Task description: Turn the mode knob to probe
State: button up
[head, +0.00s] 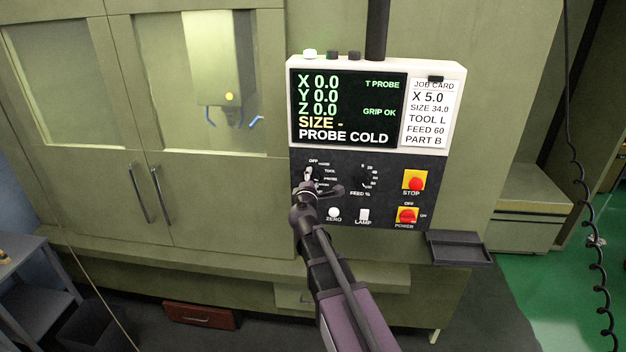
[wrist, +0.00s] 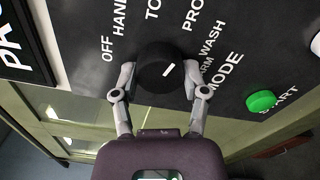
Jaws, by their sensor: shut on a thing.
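The mode knob (wrist: 152,67) is a round black knob with a short white pointer line on its face. My gripper (wrist: 157,82) is shut on it, one grey finger on each side. The pointer slants to the upper right in the wrist view, toward the side of the PROBE (wrist: 193,15) and WARM WASH (wrist: 209,50) labels; I cannot tell exactly which mark it meets. In the head view my gripper (head: 307,190) is at the panel's left dial and hides most of the knob. The screen (head: 345,108) reads T PROBE, GRIP OK and PROBE COLD.
A feed dial (head: 367,178) is right of the knob. Below are a white ZERO button (head: 334,213) and LAMP switch (head: 364,215). Red STOP (head: 415,182) and POWER (head: 407,215) controls are at the right. A green START button (wrist: 261,100) is close to my gripper.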

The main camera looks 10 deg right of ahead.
dwell(0.3)
jog(key=o, duration=1.2)
jog(key=shift+c, duration=0.2)
jog(key=shift+s, duration=0.1)
jog(key=v, duration=1.1)
jog(key=shift+s, duration=0.35)
jog(key=shift+a, duration=0.15)
